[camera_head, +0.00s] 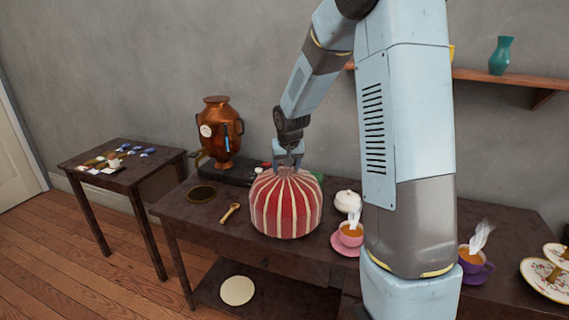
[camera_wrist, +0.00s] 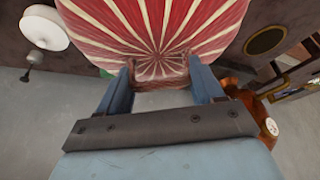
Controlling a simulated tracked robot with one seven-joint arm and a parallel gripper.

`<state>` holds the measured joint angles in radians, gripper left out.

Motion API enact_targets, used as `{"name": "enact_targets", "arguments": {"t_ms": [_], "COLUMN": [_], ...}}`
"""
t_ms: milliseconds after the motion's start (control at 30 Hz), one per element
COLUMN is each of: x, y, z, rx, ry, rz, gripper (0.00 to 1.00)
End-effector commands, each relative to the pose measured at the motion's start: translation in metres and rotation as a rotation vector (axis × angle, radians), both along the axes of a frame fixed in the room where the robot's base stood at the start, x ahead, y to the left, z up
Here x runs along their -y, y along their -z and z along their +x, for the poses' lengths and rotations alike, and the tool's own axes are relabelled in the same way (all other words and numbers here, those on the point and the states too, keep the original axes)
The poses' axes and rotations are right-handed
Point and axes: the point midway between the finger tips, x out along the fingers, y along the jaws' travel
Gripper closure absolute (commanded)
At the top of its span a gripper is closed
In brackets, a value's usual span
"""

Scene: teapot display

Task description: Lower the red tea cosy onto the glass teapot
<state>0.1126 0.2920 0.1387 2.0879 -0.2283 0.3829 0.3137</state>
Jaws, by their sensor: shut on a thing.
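The red tea cosy (camera_head: 286,208) with cream stripes is upright over the middle of the dark table. Its lower edge looks at or close to the tabletop; I cannot tell whether it touches. My gripper (camera_head: 288,158) points down at its top and is shut on the gathered crown. In the wrist view the fingers of my gripper (camera_wrist: 162,82) stand either side of the crown, and the striped cosy (camera_wrist: 155,25) spreads out beyond them. The glass teapot does not show in either view; whether it is under the cosy cannot be seen.
A copper urn (camera_head: 218,133) stands behind left, with a wooden spoon (camera_head: 229,212) and a dark round mat (camera_head: 201,193) nearer. A white lidded pot (camera_head: 346,201) and a steaming pink cup (camera_head: 351,234) stand close right. A purple cup (camera_head: 473,266) is farther right.

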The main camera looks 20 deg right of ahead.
Motion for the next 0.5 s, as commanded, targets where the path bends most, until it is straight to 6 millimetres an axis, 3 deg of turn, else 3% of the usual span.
{"name": "enact_targets", "arguments": {"t_ms": [500], "x": [0.0], "y": [0.017], "z": [0.0], "rx": [0.0], "ry": [-0.001], "rz": [0.0], "gripper": [0.85]}}
